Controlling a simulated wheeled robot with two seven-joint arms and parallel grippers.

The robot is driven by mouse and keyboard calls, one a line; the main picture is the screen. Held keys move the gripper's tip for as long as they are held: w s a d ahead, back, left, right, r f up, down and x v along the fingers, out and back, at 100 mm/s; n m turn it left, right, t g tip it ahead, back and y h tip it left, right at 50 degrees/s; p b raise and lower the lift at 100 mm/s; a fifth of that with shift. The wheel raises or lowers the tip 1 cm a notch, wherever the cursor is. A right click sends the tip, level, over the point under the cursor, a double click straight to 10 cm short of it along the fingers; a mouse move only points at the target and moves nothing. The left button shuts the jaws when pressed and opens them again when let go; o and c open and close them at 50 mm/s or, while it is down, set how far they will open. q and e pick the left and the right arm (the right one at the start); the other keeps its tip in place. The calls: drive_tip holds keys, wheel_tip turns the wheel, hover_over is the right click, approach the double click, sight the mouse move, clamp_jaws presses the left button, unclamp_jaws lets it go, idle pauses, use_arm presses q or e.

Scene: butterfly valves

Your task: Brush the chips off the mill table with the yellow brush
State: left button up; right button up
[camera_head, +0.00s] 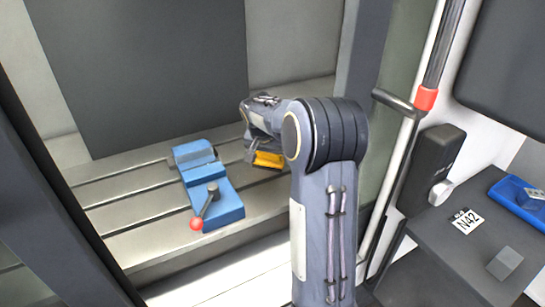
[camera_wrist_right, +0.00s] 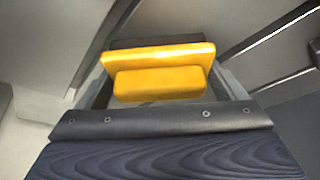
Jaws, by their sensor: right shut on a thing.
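The yellow brush (camera_head: 268,159) is in my right gripper (camera_head: 250,154), low over the slotted mill table, to the right of the blue vise. In the right wrist view the brush (camera_wrist_right: 160,70) lies across between the two fingers, with a dark strip behind its yellow body. My right gripper (camera_wrist_right: 165,90) is shut on it. The mill table (camera_head: 130,215) is grey metal with long slots. I cannot make out chips on it, and my right arm hides part of its right side. I cannot tell whether the brush touches the table. My left gripper is not in view.
A blue vise (camera_head: 208,185) with a red-knobbed handle (camera_head: 196,223) stands on the middle of the table. The machine's door frame and a pale rail (camera_head: 400,165) are right of my arm. A grey side bench (camera_head: 450,240) holds a N42 label (camera_head: 467,221), a grey block (camera_head: 505,263) and a blue tray (camera_head: 515,203).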

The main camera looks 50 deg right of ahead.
drive_tip(key=shift+w+d, duration=0.1)
drive_tip(key=shift+w, duration=0.25)
drive_tip(key=shift+r, duration=0.1)
drive_tip(key=shift+r+p, duration=2.4)
drive_tip(key=shift+r, duration=0.5)
drive_tip(key=shift+r, duration=0.1)
drive_tip(key=shift+r+p, duration=1.3)
drive_tip(key=shift+r, duration=0.2)
drive_tip(key=shift+f, duration=0.1)
